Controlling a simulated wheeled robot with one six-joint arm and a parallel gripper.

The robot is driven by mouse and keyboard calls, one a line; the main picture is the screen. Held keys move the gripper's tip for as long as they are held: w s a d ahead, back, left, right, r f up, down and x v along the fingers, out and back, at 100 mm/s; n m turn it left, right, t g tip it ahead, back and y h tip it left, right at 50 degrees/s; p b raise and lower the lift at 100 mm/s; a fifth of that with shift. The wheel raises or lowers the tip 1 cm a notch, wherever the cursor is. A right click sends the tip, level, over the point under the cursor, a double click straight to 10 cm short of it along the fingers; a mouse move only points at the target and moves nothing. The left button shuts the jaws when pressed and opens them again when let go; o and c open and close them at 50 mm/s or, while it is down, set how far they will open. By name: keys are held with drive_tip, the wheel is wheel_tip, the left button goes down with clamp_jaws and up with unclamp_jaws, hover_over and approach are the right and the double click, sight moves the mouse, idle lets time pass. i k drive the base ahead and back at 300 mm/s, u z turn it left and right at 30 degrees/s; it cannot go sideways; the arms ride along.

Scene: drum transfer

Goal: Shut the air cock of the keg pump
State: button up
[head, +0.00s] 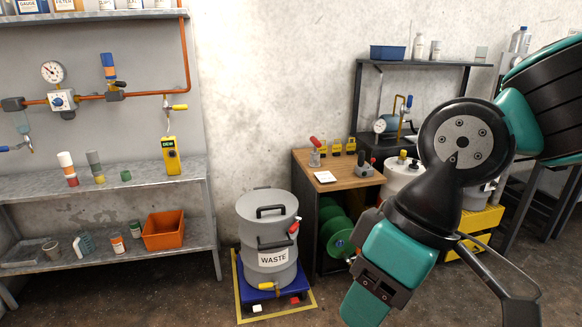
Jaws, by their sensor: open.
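My gripper (442,298) is at the lower right, close to the camera, with its jaws apart and nothing visible between them. Its tips are cut off or hard to make out at the bottom edge.
A grey waste drum (268,224) stands on a blue base within a yellow floor outline. A wooden-topped cabinet (340,179) holds small tools. A grey shelf (95,191) with pipes above fills the left. Some floor in front is clear.

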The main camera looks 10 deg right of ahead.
sight(410, 97)
drive_tip(key=z, duration=0.05)
drive_tip(key=i, duration=1.55)
drive_tip(key=z, duration=1.45)
